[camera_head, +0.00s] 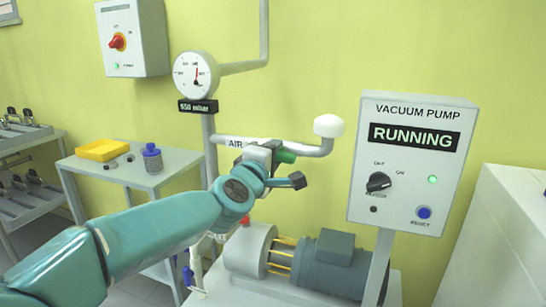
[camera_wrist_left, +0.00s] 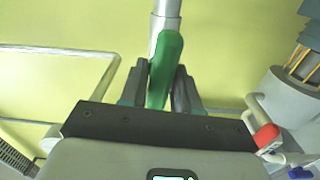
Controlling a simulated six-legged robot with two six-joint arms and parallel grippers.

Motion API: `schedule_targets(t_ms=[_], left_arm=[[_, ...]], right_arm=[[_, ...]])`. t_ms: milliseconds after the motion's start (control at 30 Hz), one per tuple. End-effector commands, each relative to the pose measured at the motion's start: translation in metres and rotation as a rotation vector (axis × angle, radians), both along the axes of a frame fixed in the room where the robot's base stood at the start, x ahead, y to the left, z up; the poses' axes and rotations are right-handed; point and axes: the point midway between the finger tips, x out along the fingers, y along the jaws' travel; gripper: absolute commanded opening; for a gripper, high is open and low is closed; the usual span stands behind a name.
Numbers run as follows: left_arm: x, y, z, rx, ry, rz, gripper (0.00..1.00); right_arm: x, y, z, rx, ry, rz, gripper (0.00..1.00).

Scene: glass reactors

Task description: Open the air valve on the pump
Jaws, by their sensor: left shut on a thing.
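The air valve's green handle (camera_head: 287,156) is on the white pipe marked AIR, in front of the yellow wall. In the left wrist view the green handle (camera_wrist_left: 166,62) stands between the two dark fingers, along the pale pipe (camera_wrist_left: 167,12). My left gripper (camera_head: 272,153) is shut on the handle, and in the wrist view my left gripper (camera_wrist_left: 161,82) has a finger on each side of it. The gripper hides the valve body and part of the AIR label (camera_head: 235,143). The pump (camera_head: 325,265) is below, and its panel (camera_head: 413,165) reads RUNNING. My right gripper is not in view.
A round gauge (camera_head: 196,74) with a 550 mbar display (camera_head: 198,106) is above left of the valve. A white cap (camera_head: 328,125) tops the pipe's right end. A side table (camera_head: 180,161) with a yellow tray (camera_head: 102,150) and a blue-capped bottle (camera_head: 152,158) stands left.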

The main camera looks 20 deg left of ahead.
Motion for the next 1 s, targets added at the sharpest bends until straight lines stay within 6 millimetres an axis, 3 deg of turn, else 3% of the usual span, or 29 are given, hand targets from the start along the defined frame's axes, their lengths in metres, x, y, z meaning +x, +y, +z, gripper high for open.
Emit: schedule_targets(t_ms=[333,367,400,433,767,867,1000], left_arm=[[0.000,0.000,0.001,-0.002,-0.001,0.001,0.01],[0.000,0.000,0.001,-0.002,-0.001,0.001,0.34],[0.000,0.000,0.001,-0.002,-0.001,0.001,0.47],[0.000,0.000,0.001,-0.002,-0.001,0.001,0.49],[-0.003,0.000,0.000,-0.001,-0.001,0.000,0.49],[-0.016,0.001,0.001,-0.001,-0.001,-0.001,0.49],[-0.049,0.002,0.002,-0.002,-0.003,0.000,0.49]], right_arm=[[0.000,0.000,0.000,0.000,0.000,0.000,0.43],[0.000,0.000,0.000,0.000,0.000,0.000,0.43],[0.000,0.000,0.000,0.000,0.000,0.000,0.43],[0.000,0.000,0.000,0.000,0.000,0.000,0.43],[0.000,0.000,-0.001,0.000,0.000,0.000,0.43],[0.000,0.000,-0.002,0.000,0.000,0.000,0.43],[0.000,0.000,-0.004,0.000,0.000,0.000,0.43]])
